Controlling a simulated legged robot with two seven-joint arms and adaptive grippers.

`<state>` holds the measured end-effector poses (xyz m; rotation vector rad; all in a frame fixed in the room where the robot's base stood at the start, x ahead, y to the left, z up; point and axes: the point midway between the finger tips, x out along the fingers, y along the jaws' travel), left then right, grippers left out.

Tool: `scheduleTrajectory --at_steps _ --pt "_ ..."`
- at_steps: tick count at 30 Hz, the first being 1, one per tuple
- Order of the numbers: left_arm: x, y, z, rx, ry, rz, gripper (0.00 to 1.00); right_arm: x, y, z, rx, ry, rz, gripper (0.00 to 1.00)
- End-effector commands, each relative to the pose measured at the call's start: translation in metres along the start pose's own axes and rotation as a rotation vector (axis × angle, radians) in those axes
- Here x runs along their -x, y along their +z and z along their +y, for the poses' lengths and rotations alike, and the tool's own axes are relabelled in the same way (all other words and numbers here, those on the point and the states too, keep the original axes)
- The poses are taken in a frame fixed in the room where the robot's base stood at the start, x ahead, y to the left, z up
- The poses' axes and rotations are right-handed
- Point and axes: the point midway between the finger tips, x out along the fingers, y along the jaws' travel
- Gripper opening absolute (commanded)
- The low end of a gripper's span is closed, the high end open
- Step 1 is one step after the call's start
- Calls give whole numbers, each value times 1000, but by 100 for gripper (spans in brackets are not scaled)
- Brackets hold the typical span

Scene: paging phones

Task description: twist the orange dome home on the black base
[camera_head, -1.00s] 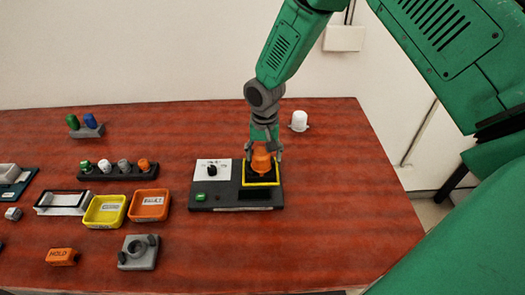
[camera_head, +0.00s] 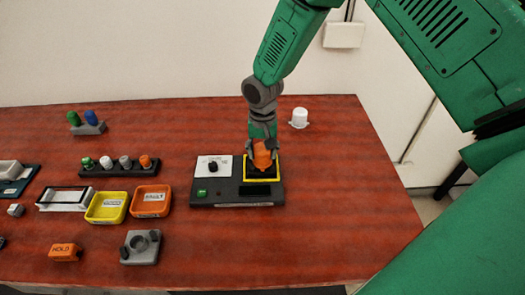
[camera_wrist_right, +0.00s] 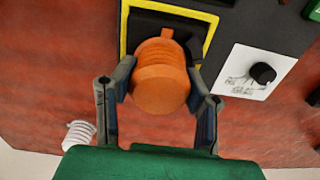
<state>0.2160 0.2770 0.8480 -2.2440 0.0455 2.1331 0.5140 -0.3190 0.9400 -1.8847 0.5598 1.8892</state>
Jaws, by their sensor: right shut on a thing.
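The orange dome (camera_head: 262,156) is in my right gripper (camera_head: 262,150), over the yellow-framed square of the black base (camera_head: 225,201). In the right wrist view the orange dome (camera_wrist_right: 160,80) sits between the two fingers of my right gripper (camera_wrist_right: 160,92), which touch its sides. A small orange tab shows at its far edge. The dome is over the black socket area inside the yellow frame (camera_wrist_right: 212,32). Its underside is hidden, so I cannot tell how it meets the base. My left gripper is not in view.
The base also carries a white dial plate with a black knob (camera_head: 212,166) and a green button (camera_head: 201,193). A white dome (camera_head: 299,118) stands behind it to the right. Yellow (camera_head: 106,219) and orange (camera_head: 151,213) trays lie to the left. The table's right side is clear.

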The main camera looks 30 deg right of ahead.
Motion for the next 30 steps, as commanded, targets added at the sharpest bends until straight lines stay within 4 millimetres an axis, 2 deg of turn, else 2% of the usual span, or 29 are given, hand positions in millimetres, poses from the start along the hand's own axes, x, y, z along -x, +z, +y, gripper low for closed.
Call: scheduleTrajectory --at_steps 4,12,18,26,30 --pt "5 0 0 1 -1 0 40 1 -1 0 -151 6 5 22" --pt "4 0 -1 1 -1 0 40 0 -1 1 -184 1 3 22" --pt "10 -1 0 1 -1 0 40 1 -1 1 -368 1 4 22" --pt "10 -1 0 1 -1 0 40 0 -1 0 -394 1 3 22" --pt "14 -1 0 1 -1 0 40 1 -1 0 -524 4 4 22"
